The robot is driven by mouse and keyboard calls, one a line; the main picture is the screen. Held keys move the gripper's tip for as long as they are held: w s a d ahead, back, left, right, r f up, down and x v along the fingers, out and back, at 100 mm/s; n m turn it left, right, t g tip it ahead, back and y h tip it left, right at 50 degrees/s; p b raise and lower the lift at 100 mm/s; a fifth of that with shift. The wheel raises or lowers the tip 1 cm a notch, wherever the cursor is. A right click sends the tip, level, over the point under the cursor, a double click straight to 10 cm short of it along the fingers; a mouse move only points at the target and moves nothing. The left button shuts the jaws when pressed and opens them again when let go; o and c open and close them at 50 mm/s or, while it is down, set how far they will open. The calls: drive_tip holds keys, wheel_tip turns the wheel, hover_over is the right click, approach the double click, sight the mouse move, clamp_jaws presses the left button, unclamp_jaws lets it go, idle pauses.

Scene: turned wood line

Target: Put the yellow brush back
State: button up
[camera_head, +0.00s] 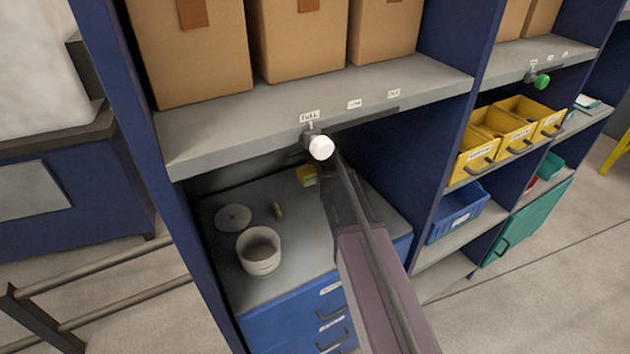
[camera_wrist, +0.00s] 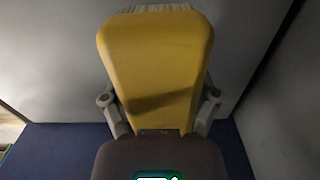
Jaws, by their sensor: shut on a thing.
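The yellow brush (camera_wrist: 156,60) fills the middle of the wrist view, its pale bristles (camera_wrist: 160,8) pointing away from me at the top edge. My gripper (camera_wrist: 158,98) is shut on it, one finger on each side. In the head view a small part of the yellow brush (camera_head: 306,176) shows below the grey shelf, inside the open bay above the blue drawers. My arm hides most of my gripper and the brush there. I cannot tell whether the brush touches the grey surface.
On the bay's grey top (camera_head: 300,255) stand an open white pot (camera_head: 260,250), a round lid (camera_head: 233,218) and a small tan piece (camera_head: 279,211). A white knob (camera_head: 320,147) sits on the shelf edge near "FULL". Cardboard boxes (camera_head: 190,50) stand above; yellow bins (camera_head: 476,155) are right.

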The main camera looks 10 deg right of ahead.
sight(314, 180)
idle(0.3)
drive_tip(key=shift+w, duration=0.65)
wheel_tip(314, 180, down, 4)
drive_tip(key=b, duration=0.3)
drive_tip(key=shift+r+b, duration=0.15)
drive_tip(key=shift+b, duration=0.2)
drive_tip(key=o, duration=0.8)
drive_tip(key=shift+o, duration=0.2)
wheel_tip(314, 180, up, 12)
drive_tip(key=p, duration=1.2)
